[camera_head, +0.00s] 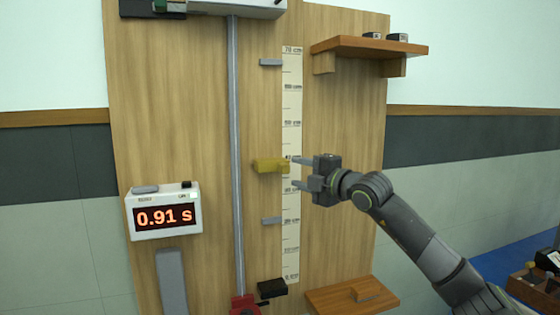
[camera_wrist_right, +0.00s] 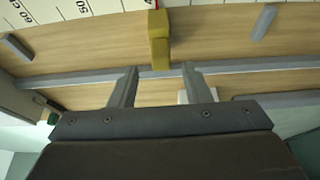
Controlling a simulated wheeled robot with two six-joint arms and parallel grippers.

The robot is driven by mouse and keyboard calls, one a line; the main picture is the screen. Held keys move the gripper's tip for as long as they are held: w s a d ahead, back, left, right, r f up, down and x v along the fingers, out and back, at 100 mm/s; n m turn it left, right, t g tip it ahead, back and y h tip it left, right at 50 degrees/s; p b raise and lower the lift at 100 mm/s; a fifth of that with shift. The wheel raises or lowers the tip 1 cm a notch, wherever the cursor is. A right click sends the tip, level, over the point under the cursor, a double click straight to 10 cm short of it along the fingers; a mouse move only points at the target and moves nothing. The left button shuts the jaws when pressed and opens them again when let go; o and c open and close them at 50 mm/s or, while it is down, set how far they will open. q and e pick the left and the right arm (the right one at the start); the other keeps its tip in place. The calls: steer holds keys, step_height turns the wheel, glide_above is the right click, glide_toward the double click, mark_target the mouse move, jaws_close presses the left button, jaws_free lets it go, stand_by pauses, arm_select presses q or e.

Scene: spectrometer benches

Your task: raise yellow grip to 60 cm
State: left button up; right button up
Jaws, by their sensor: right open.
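My right gripper (camera_head: 295,173) is open and empty, pointing left at the grip's right end. In the right wrist view the yellow grip (camera_wrist_right: 159,40) lies ahead, lined up with the gap between the open fingers (camera_wrist_right: 158,75). No contact is visible. My left gripper is out of view.
Grey pegs stick out above (camera_head: 271,62) and below (camera_head: 272,220) the grip. A wooden shelf (camera_head: 370,46) juts out at upper right, another ledge (camera_head: 350,297) below. A timer (camera_head: 163,212) reading 0.91 s is at left. A black block (camera_head: 272,287) sits near the rail's foot.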

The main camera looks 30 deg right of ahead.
mark_target(277, 167)
steer(key=w+p, duration=0.1)
steer(key=w, duration=0.1)
steer(key=w+p, duration=0.1)
steer(key=w, duration=0.1)
steer(key=w+a+p, duration=0.1)
steer(key=w, duration=0.1)
steer(key=shift+w+r, duration=0.15)
steer(key=shift+w, duration=0.2)
steer(key=shift+w+a+p, duration=0.15)
steer(key=shift+w+p, duration=0.25)
steer(key=shift+w, duration=0.1)
steer(key=shift+f, duration=0.2)
steer(key=shift+c, duration=0.4)
jaws_close()
